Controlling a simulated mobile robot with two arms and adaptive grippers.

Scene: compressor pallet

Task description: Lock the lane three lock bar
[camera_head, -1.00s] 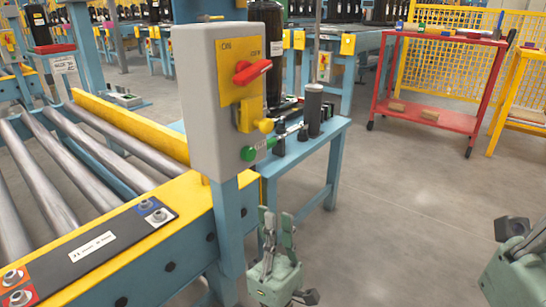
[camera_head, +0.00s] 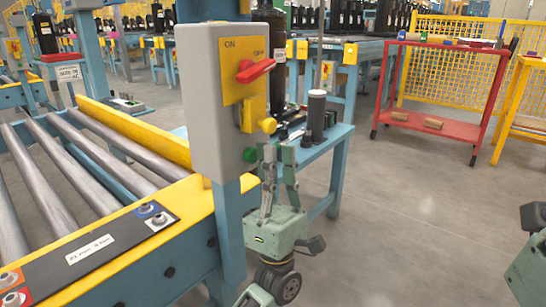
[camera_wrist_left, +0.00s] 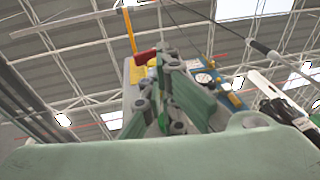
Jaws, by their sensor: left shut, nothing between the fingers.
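A grey control box (camera_head: 205,110) stands on a blue post beside the roller conveyor. Its yellow plate (camera_head: 232,60), marked ON and OFF, carries a red handle (camera_head: 256,70) lying across it, slightly tilted. Below is a yellow block (camera_head: 248,112) with a round yellow knob (camera_head: 268,125), possibly the lock bar. A green button (camera_head: 249,155) sits lower. My left gripper (camera_head: 277,150) points up, shut and empty, just right of the button and below the knob; contact is unclear. Its fingers (camera_wrist_left: 175,95) also show in the left wrist view. My right gripper (camera_head: 530,260) is only partly visible; its fingers are hidden.
Metal rollers (camera_head: 75,170) and a yellow rail (camera_head: 130,130) lie left of the box. A blue side table (camera_head: 325,145) holding dark cylinders stands close behind my left gripper. A red cart (camera_head: 420,120) stands farther back.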

